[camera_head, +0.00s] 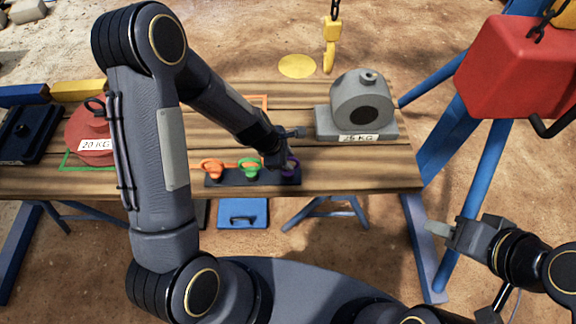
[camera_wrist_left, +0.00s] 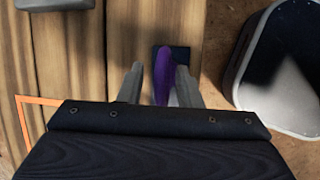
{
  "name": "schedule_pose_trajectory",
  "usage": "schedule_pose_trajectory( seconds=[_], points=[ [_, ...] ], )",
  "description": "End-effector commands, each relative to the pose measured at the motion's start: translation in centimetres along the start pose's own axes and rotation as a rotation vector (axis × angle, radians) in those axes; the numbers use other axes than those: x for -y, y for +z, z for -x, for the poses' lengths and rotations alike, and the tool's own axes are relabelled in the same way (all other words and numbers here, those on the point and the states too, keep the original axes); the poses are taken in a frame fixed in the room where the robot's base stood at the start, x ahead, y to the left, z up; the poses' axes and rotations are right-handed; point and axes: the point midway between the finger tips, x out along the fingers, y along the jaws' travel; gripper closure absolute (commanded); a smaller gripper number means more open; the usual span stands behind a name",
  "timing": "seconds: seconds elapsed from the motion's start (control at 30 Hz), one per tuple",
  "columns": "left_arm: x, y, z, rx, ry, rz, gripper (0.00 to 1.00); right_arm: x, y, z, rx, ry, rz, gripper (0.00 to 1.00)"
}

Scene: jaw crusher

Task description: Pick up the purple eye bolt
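The purple eye bolt (camera_head: 291,167) is at the right end of a dark holder strip (camera_head: 228,180) on the wooden table, partly hidden by my left gripper. In the left wrist view the purple eye bolt (camera_wrist_left: 164,75) stands between the two fingers. My left gripper (camera_head: 279,162) points down at it, and its fingers (camera_wrist_left: 158,85) are apart, with a visible gap on the bolt's left side. An orange eye bolt (camera_head: 212,168) and a green eye bolt (camera_head: 249,167) sit to its left in the strip. My right gripper (camera_head: 438,229) is right of the table, away from the bolts; its finger gap is unclear.
A grey 25 KG weight (camera_head: 361,107) stands on the table behind the strip. A red 20 KG weight (camera_head: 88,134) is at the left. A yellow hook (camera_head: 331,45) hangs behind the table, and a red block (camera_head: 520,65) hangs at the upper right.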

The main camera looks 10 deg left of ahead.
Motion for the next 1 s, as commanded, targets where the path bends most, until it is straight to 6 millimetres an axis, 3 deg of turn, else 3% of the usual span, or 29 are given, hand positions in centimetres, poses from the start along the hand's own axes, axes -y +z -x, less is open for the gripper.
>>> schedule_pose_trajectory(
  seconds=[0.03,0.23,0.67,0.9,1.0],
  points=[
    [0.0,0.0,0.0,0.000,0.000,0.000,0.76,0.0,0.0,0.0,0.000,0.000,0.000,0.64],
    [0.0,0.0,0.0,0.000,0.000,0.000,1.00,0.0,0.0,0.0,0.000,0.000,0.000,0.64],
    [-0.1,0.2,0.4,0.000,0.001,-0.001,1.00,0.1,-0.1,0.2,0.000,0.000,0.000,0.64],
    [-0.7,1.4,3.2,0.001,0.004,-0.004,1.00,0.6,-0.6,1.2,0.000,0.000,0.000,0.64],
    [0.5,2.3,5.0,0.002,0.001,-0.004,1.00,0.8,-0.8,1.6,0.000,0.000,0.000,0.64]
  ],
)
